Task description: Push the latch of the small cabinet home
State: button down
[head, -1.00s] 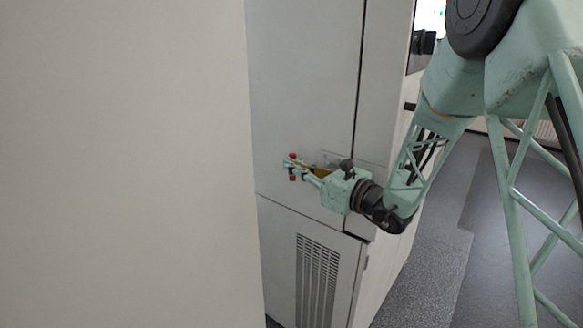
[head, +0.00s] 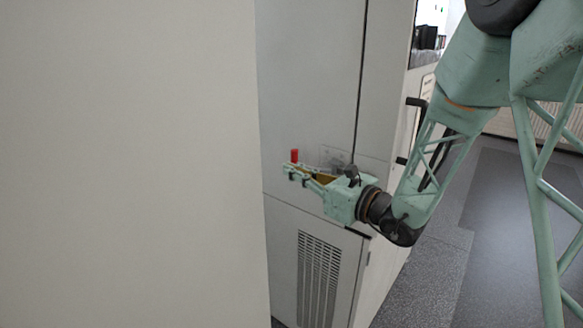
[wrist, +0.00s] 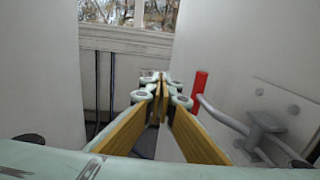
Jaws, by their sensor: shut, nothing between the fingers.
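The latch's red handle (head: 294,155) stands against the pale cabinet (head: 308,90). In the wrist view the red handle (wrist: 199,82) sits at the end of a bent grey metal rod. The rod runs to a grey bracket (wrist: 266,122) on a plate fixed to the cabinet face. My gripper (head: 290,168) is shut and empty, in front of the handle's lower part in the head view. In the wrist view my closed fingertips (wrist: 160,82) are just left of the handle, with a small gap in the picture. Whether they touch it, I cannot tell.
A vented lower panel (head: 318,275) is below the latch. A large blank pale surface (head: 130,160) fills the left of the head view. Dark handles (head: 415,102) are on the cabinet's right side. Open grey floor (head: 440,265) lies to the right.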

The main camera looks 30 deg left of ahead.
jog(key=s+d, duration=0.4)
jog(key=s, duration=0.2)
jog(key=shift+s+p, duration=0.3)
jog(key=shift+s, duration=0.1)
jog(key=shift+r, duration=0.1)
dwell(0.3)
jog(key=s+d+r+n+g+h, duration=0.1)
jog(key=s+d+r+n+g, duration=0.55)
jog(key=s, duration=0.55)
jog(key=s+d+r+n+h, duration=0.2)
jog(key=s+d+n+h, duration=0.3)
jog(key=s+d, duration=0.6)
jog(key=s+d+n+t+h, duration=0.2)
jog(key=d+n+h, duration=0.1)
jog(key=d, duration=1.1)
jog(key=s+d+f+n+t+h, duration=0.1)
jog(key=d+h, duration=0.3)
jog(key=d, duration=1)
jog(key=s+d+n+t+h, duration=0.4)
jog(key=d, duration=1)
jog(key=shift+d+f+n+h, duration=0.2)
jog(key=shift+n+h, duration=0.1)
jog(key=shift+n, duration=0.05)
